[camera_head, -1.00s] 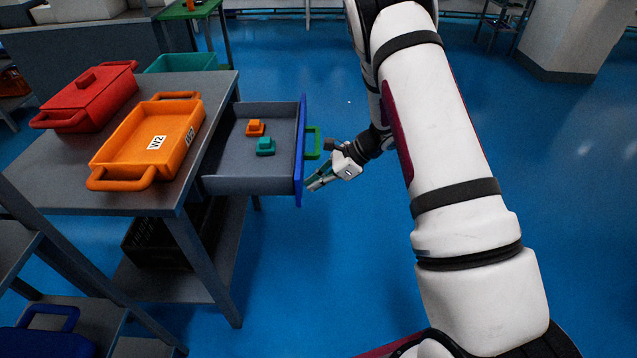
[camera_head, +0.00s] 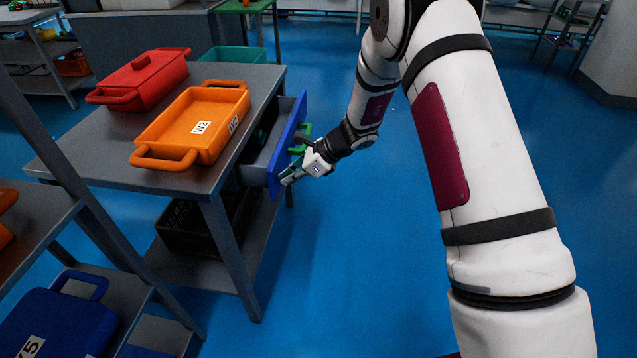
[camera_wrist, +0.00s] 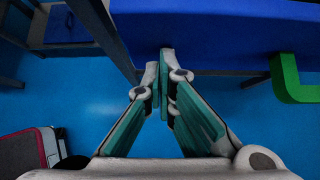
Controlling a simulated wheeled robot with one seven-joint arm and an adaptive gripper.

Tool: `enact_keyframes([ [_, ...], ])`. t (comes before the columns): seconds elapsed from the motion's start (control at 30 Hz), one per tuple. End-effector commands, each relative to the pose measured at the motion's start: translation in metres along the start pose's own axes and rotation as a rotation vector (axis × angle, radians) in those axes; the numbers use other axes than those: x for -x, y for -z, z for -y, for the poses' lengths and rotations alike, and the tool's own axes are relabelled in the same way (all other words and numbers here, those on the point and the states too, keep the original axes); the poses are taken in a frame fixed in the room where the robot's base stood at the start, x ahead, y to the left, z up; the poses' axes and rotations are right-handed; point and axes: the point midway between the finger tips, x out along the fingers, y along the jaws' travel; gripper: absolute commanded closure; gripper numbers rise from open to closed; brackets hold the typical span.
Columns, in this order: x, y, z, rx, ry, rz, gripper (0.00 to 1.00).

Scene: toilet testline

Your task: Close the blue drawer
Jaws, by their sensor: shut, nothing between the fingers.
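The blue drawer (camera_head: 287,146) has a blue front and grey sides, and sits under the grey table's top, partly pulled out. Its green handle (camera_head: 300,138) also shows at the right of the wrist view (camera_wrist: 292,82). My gripper (camera_head: 286,180) is shut and empty, with its fingertips at the lower near part of the drawer front. In the wrist view my gripper (camera_wrist: 164,62) points at the blue drawer front (camera_wrist: 215,35), left of the handle. I cannot tell for sure whether the tips touch it. Most of the drawer's inside is hidden under the tabletop.
On the grey table (camera_head: 105,160) stand an orange tray (camera_head: 180,128) marked W2 and a red lidded container (camera_head: 143,80). A dark crate (camera_head: 195,228) sits on the lower shelf. Blue floor (camera_head: 360,260) is clear to the right of the table.

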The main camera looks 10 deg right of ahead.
Motion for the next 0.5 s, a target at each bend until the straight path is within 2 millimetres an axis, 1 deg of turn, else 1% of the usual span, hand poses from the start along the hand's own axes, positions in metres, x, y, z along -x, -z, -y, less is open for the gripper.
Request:
enact_keyframes([
  [0.03,-0.011,-0.010,0.000,0.006,-0.002,0.002,1.00],
  [0.2,-0.037,-0.037,0.000,0.003,-0.002,0.003,1.00],
  [0.4,-0.058,-0.058,0.000,0.002,0.000,0.001,1.00],
  [0.5,-0.064,-0.064,0.000,0.001,0.000,0.001,1.00],
])
